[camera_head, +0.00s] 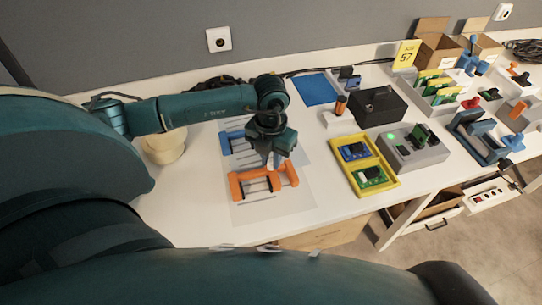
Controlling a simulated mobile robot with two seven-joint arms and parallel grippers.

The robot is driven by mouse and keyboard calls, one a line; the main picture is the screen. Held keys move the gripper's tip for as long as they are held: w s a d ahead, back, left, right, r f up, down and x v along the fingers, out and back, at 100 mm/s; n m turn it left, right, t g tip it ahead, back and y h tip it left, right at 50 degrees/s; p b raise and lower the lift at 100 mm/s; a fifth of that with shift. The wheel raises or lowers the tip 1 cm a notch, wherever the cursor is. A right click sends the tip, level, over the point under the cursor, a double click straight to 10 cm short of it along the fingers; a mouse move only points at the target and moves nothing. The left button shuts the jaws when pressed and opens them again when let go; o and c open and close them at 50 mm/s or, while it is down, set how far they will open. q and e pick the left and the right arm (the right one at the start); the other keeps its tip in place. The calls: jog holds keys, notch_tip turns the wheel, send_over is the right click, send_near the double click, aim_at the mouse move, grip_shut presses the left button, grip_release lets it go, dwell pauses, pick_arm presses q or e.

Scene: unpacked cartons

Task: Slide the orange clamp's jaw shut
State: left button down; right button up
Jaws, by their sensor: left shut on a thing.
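The orange clamp (248,190) lies on a pale mat (295,200) near the front of the white bench. It has a dark bar along its middle and an orange upright part at its right end. My left gripper (275,163) reaches down from above and is shut on the clamp's jaw at its right half. The fingertips are small and partly hidden by the gripper body. A blue clamp (234,142) lies just behind the orange one, partly hidden by my left gripper. My right gripper is out of view.
A yellow tray (393,186) with circuit boards stands to the right, beside a grey fixture (432,157) with a green light. A black box (378,108) and a blue mat (317,90) lie behind. A cream bowl (165,150) stands left. Bench is clear right of the mat.

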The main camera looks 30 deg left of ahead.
pick_arm(q)
jog(key=s+a, duration=0.4)
jog(key=s, duration=0.1)
jog(key=shift+s+a, duration=0.15)
jog(key=shift+a, duration=0.1)
jog(key=c, duration=1.3)
grip_release()
jog(key=shift+r, duration=0.1)
notch_tip(320, 180, up, 13)
